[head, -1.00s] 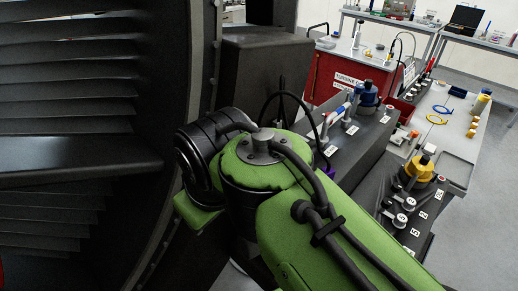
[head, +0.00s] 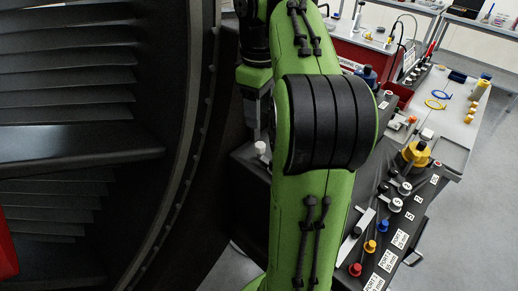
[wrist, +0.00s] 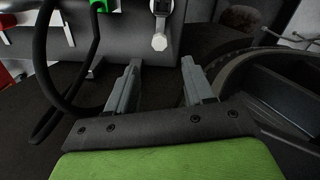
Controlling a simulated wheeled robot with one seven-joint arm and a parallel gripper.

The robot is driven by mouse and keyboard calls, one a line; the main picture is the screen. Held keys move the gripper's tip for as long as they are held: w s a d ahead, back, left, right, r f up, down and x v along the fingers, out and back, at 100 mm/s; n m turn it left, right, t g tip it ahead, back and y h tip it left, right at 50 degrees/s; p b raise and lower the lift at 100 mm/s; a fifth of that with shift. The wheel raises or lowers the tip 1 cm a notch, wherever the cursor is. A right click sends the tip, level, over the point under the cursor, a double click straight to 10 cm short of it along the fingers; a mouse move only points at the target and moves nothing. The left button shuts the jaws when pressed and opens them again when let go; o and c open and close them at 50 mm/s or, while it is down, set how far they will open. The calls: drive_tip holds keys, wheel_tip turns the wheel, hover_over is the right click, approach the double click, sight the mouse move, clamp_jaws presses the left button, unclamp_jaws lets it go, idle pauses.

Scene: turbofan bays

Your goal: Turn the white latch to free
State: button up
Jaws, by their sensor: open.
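A small whitish latch (wrist: 159,38) with a knob-like lower end hangs on the front of a dark box in the wrist view, near the top centre. My gripper (wrist: 161,66) is open, and its two grey fingers point towards the box. The latch lies ahead of the gap between the fingertips, apart from them, and nothing is between the fingers. In the head view my gripper (head: 254,112) shows partly at the left of my arm. A white knob (head: 261,148) sits just below it; I cannot tell whether this is the latch.
A large dark bladed fan casing (head: 185,170) fills the left. A dark bench (head: 400,225) with knobs and port labels stands right of my arm. A black cable (wrist: 88,70) loops left of the fingers in the wrist view. Grey floor (head: 465,240) is clear at the right.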

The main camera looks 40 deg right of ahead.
sight(260, 145)
wheel_tip(260, 145, down, 10)
drive_tip(key=b, duration=0.7)
drive_tip(key=shift+r, duration=0.25)
drive_tip(key=shift+r, duration=0.1)
clamp_jaws()
